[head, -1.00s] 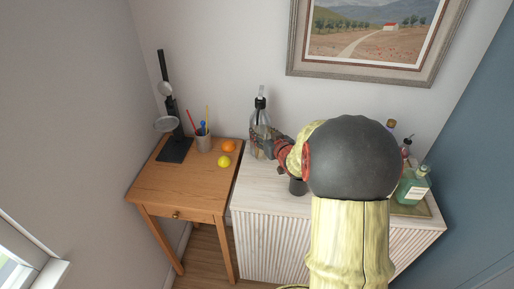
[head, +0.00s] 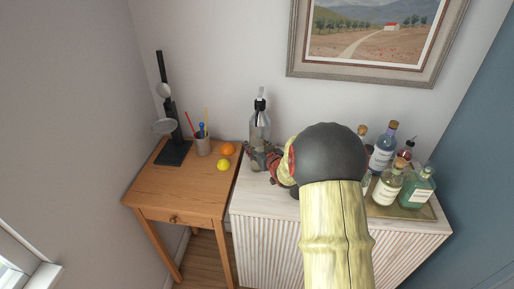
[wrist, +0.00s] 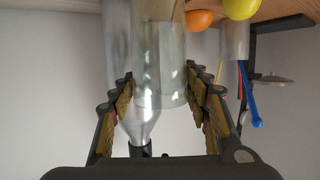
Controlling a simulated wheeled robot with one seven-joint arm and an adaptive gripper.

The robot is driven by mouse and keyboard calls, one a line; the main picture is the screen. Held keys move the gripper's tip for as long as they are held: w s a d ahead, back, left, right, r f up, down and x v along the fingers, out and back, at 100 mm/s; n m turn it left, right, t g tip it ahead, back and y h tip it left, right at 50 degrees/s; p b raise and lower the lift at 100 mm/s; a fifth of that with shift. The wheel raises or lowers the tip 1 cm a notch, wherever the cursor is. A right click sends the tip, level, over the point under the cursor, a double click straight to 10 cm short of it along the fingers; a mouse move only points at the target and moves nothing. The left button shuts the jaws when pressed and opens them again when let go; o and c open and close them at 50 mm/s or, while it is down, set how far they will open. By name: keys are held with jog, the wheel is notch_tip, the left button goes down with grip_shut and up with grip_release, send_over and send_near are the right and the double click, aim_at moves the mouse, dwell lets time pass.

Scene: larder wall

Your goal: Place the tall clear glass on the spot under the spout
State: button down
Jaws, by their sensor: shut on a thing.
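The tall clear glass (wrist: 172,70) stands out between my fingers in the wrist view, which is upside down, with the table at the top. My gripper (wrist: 160,84) is shut on its sides. In the head view my gripper (head: 262,160) is low over the left end of the white cabinet, and my arm mostly hides the glass. A clear bottle with a dark top (head: 260,125) stands just behind the gripper. It also shows behind the glass in the wrist view (wrist: 128,118). I cannot make out the spot or clearly identify the spout.
The wooden table (head: 180,194) on the left bears an orange (head: 228,149), a yellow fruit (head: 223,165), a pencil cup (head: 203,147) and a black stand (head: 175,152). Several bottles stand on a tray (head: 398,211) at the white cabinet's (head: 262,195) right end.

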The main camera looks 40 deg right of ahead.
jog(key=shift+r, duration=0.1)
jog(key=c, duration=0.9)
grip_release()
jog(key=shift+f, duration=0.25)
